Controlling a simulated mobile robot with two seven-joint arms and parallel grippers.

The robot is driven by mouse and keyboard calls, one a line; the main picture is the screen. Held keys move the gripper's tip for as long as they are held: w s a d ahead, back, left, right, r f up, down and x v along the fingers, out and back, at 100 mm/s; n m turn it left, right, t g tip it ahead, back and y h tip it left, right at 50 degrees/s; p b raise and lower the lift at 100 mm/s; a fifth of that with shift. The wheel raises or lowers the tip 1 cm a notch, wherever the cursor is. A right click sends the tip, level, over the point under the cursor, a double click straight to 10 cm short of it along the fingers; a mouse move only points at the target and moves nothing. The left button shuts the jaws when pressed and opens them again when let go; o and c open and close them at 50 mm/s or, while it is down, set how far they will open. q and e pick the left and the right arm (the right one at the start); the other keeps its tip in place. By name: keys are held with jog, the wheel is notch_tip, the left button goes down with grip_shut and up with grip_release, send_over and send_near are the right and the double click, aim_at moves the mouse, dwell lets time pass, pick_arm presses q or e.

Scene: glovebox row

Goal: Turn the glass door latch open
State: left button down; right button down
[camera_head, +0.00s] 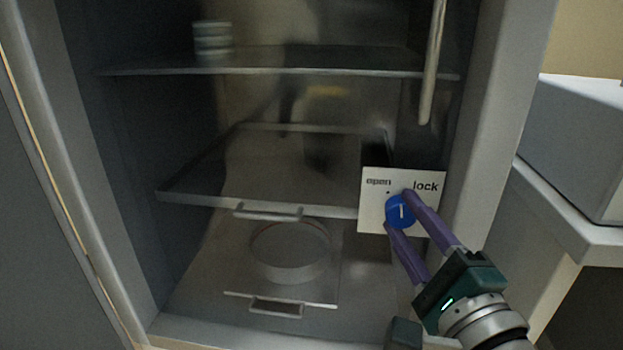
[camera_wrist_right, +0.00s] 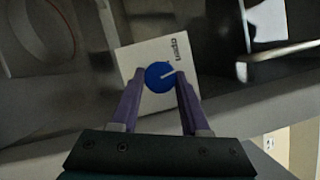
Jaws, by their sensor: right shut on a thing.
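The latch is a blue round knob (camera_head: 400,211) with a white pointer line, on a white plate (camera_head: 372,214) marked "open" at left and "lock" at right. The plate sits at the lower right of the glass door (camera_head: 330,100). In the head view the white line is near upright. My right gripper (camera_head: 399,209) has its purple fingers shut on the knob, one on each side. In the right wrist view the knob (camera_wrist_right: 158,76) sits between the fingertips, and the word "open" shows on the plate.
A long vertical handle (camera_head: 433,60) is above the plate. Behind the glass are shelves (camera_head: 290,70), a round white dish (camera_head: 290,252) and a small stack (camera_head: 212,40). A grey box (camera_head: 580,140) on a counter stands at the right.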

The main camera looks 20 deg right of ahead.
jog(key=n+g+p, duration=0.1)
jog(key=n+p, duration=0.3)
jog(key=p, duration=0.1)
jog(key=shift+r+n+g+y, duration=0.3)
jog(key=shift+r+n+g, duration=0.1)
jog(key=shift+f+n+g+p, duration=0.1)
jog(key=shift+n+g+p, duration=0.2)
jog(key=shift+n+p, duration=0.4)
jog(key=shift+p, duration=0.3)
jog(key=shift+f, duration=0.1)
jog(key=shift+c, duration=1.9)
grip_release()
